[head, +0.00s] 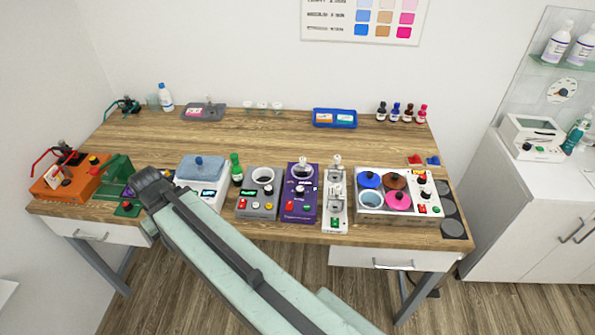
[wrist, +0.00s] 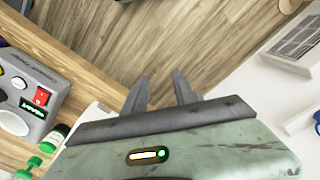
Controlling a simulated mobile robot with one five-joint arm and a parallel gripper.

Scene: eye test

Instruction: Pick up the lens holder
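I cannot make out with certainty which thing is the lens holder; no label in view names it. My gripper (wrist: 160,80) shows in the wrist view with its two dark fingers apart and nothing between them. Wooden floor lies behind the fingers. In the head view my arm reaches up from the lower middle to the table's front left, and the fingers do not show clearly. Near its end are a green stand (head: 116,172) and an orange device (head: 68,180).
On the wooden table (head: 270,145) stand a blue-topped device (head: 202,168), a grey device (head: 258,204), a purple device (head: 300,203) and a tray of coloured lids (head: 417,214). A blue tray (head: 335,125) and small bottles stand at the back. The table's middle is clear.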

